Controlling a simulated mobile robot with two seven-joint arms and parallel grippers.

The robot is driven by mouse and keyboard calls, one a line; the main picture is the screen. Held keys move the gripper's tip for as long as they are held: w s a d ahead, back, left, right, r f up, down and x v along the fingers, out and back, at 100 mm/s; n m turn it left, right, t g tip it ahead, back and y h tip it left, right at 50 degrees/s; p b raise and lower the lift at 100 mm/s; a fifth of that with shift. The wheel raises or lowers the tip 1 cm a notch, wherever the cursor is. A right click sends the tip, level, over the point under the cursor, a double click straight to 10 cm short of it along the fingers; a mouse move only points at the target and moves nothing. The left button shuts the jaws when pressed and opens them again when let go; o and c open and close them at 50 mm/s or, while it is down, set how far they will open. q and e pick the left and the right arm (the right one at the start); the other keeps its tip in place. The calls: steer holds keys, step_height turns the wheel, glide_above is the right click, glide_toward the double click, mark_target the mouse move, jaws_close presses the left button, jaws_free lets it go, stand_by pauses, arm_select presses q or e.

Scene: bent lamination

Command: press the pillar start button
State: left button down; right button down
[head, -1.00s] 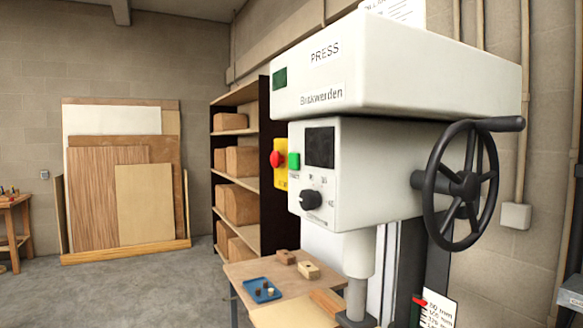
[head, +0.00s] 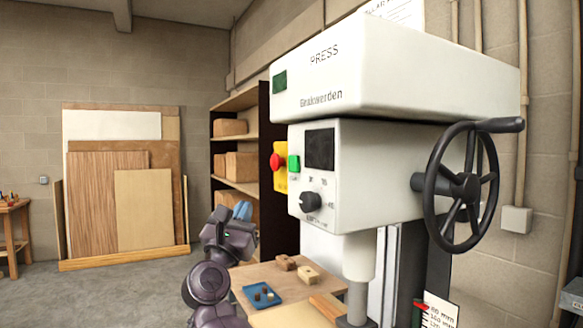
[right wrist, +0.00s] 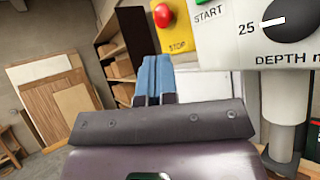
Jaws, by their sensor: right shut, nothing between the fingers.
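The green start button (head: 294,162) sits on the front left of the white press head (head: 375,165). In the right wrist view its lower part, with a START label (right wrist: 208,13), shows at the top edge. A red stop button (head: 275,161) on a yellow box (head: 281,180) is just left of it; it also shows in the right wrist view (right wrist: 163,15). My right gripper (head: 242,210) is shut and empty, with blue fingertips, below and left of the start button and apart from it. My left gripper is not in view.
A handwheel (head: 463,185) sticks out on the press's right side. Below the head is a wooden table (head: 262,275) with a blue tray (head: 262,292) and small wooden blocks (head: 307,274). A shelf (head: 264,150) with boxes stands behind.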

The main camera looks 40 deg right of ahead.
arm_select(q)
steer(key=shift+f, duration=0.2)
arm_select(e)
step_height(320, 180, up, 9)
steer(key=w+m+g+y, duration=0.1)
steer(key=m+y, duration=0.3)
steer(key=m, duration=0.5)
steer(key=shift+w+a+m, duration=0.3)
steer(key=shift+w+a, duration=0.05)
steer(key=shift+w, duration=0.05)
steer(key=shift+f, duration=0.1)
